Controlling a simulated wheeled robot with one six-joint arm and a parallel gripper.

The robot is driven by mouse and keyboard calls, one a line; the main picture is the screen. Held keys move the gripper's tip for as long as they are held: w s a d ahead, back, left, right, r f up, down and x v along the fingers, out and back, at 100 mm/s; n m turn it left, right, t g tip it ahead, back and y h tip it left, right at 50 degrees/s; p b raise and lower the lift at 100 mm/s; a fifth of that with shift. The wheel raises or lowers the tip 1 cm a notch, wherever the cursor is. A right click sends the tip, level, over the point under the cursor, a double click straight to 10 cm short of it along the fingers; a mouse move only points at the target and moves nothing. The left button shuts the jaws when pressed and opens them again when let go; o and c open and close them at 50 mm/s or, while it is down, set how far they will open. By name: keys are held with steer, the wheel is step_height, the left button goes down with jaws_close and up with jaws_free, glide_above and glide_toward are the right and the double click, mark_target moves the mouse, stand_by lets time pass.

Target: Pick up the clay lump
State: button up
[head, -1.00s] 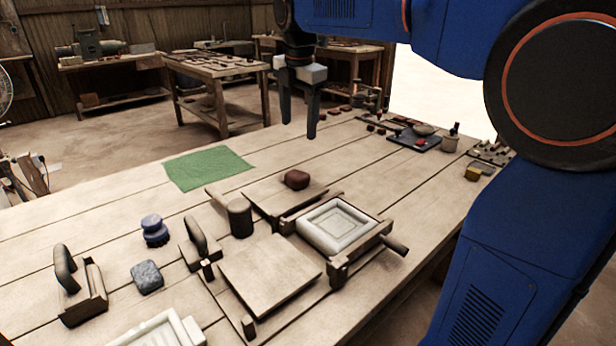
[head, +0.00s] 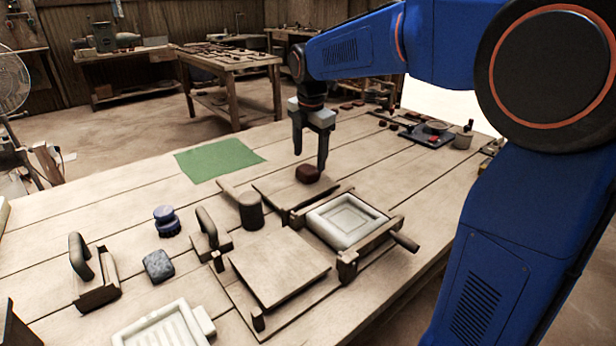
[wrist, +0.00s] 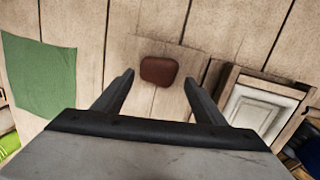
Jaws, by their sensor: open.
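The clay lump (head: 307,173) is a small reddish-brown rounded block. It lies on a thin wooden board (head: 277,193) near the middle of the bench. In the wrist view the clay lump (wrist: 158,71) shows ahead of and between the two fingers, touched by neither. My gripper (head: 309,160) is open and empty. It points down with its fingertips just above and around the lump in the head view; the exact height is hard to tell.
The press with its white mould (head: 346,222) stands right of the lump. A dark cylinder (head: 251,212) is close by at front left. A green cloth (head: 218,160) lies flat behind left. Stamps, a blue knob (head: 166,222) and a grey stone (head: 158,265) sit further left.

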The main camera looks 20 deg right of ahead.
mark_target(308, 174)
steer(key=f, duration=0.2)
steer(key=w+f, duration=0.1)
steer(key=f, duration=0.1)
steer(key=shift+f, duration=0.4)
steer(key=c, duration=1)
steer(key=shift+r, duration=0.1)
